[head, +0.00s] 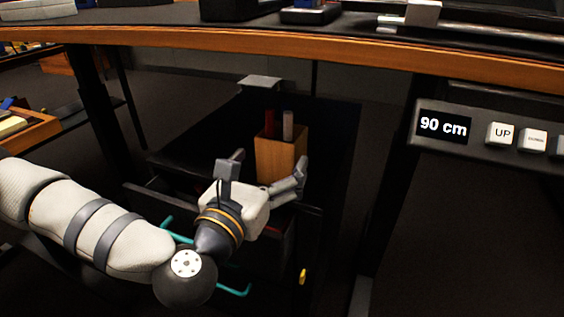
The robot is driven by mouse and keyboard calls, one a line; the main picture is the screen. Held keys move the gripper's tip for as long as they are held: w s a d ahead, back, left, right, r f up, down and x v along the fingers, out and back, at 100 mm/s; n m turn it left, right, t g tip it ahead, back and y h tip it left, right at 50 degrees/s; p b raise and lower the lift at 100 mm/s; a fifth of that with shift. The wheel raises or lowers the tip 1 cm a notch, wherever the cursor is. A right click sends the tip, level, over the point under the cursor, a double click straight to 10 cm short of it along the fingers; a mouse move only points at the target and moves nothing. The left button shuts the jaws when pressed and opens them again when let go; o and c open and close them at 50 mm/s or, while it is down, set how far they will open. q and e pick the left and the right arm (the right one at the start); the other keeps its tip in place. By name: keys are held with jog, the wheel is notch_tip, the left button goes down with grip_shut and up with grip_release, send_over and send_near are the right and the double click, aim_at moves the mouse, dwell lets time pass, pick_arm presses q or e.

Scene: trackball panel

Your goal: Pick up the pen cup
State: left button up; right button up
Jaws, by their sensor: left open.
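The pen cup (281,156) is a wooden, box-shaped holder standing upright under the desk, on a dark surface. A red pen (269,124) and a grey one (288,125) stick up out of it. My left gripper (266,165) is open, with one finger to the left of the cup and the other low at its right. My right gripper is not in view.
The desk edge (300,45) runs across above the cup. A control panel (480,130) reading 90 cm, with an UP button, hangs at the right. A teal handle (236,290) and a small yellow object (303,276) are below my gripper. A wooden tray (30,130) is at left.

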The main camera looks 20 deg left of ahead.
pick_arm(q)
jog(key=w, duration=0.3)
jog(key=w+b, duration=0.1)
jog(key=w, duration=0.1)
jog(key=shift+w+d+f, duration=0.25)
jog(key=shift+w, duration=0.1)
jog(key=c, duration=1.3)
jog(key=shift+c, duration=0.2)
